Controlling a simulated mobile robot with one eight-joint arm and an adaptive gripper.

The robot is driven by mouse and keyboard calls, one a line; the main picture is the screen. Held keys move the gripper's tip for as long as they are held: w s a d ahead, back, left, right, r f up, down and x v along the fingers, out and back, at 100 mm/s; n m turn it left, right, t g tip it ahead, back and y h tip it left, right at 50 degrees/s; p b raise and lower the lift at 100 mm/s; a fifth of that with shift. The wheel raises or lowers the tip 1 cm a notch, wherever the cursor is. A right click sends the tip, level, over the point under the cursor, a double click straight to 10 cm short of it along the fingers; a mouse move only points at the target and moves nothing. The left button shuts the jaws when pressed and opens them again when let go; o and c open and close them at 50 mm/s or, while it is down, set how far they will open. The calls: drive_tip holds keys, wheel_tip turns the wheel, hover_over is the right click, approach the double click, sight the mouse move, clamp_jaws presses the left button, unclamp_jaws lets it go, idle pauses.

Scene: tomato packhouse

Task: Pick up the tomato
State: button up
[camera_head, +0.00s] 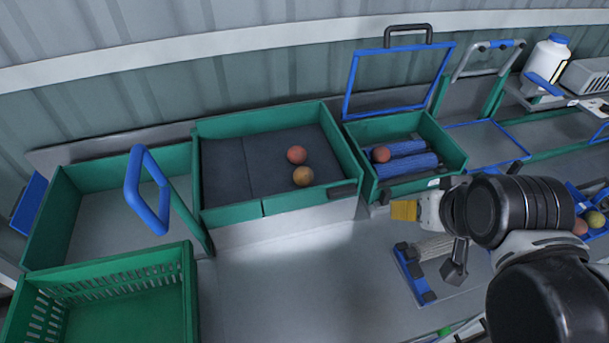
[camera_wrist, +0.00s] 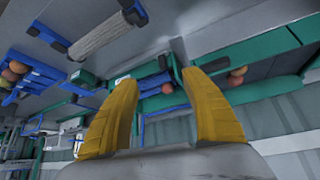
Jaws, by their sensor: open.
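A red tomato (camera_head: 381,154) lies in the green tray with blue rollers (camera_head: 458,160). A redder tomato (camera_head: 297,155) and an orange one (camera_head: 303,176) lie close together in the dark-lined green tray (camera_head: 228,213). My gripper (camera_head: 405,210) shows its yellow fingertips in front of the roller tray, apart from every tomato. In the wrist view, its two yellow fingers (camera_wrist: 160,97) are spread with nothing held. The roller-tray tomato shows there between them, farther off (camera_wrist: 167,88). Two tomatoes (camera_wrist: 237,76) show beyond the right finger.
A blue hoop handle (camera_head: 147,190) rises over the left tray. An upright blue frame (camera_head: 347,92) stands behind the roller tray. A green slatted crate (camera_head: 105,272) is at front left. A roller device (camera_head: 414,272) lies below my gripper. More tomatoes (camera_head: 594,219) sit at far right.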

drive_tip(key=o, duration=0.4)
drive_tip(key=shift+r, duration=0.1)
drive_tip(key=shift+c, duration=0.2)
drive_tip(key=w+a+r+m+g+p, duration=0.2)
drive_tip(key=w+a+r, duration=0.2)
drive_tip(key=w+a, duration=0.15)
drive_tip(key=m+g+p, duration=0.4)
drive_tip(key=g, duration=0.1)
hover_over(302, 171)
drive_tip(key=f, duration=0.4)
drive_tip(key=shift+s+f, duration=0.15)
drive_tip(key=shift+s, duration=0.05)
drive_tip(key=f, duration=0.2)
drive_tip(key=f+b, duration=0.1)
drive_tip(key=f, duration=0.2)
drive_tip(key=shift+w+a+f, duration=0.1)
drive_tip(key=shift+a+f, duration=0.25)
drive_tip(key=shift+a, duration=0.05)
drive_tip(key=shift+w+d+f+b, duration=0.15)
drive_tip(key=shift+f+b, duration=0.5)
drive_tip(key=shift+f, duration=0.75)
drive_tip(key=shift+s+d+f+b, duration=0.1)
drive_tip(key=shift+d+f+b, duration=0.15)
drive_tip(key=shift+f+b, duration=0.8)
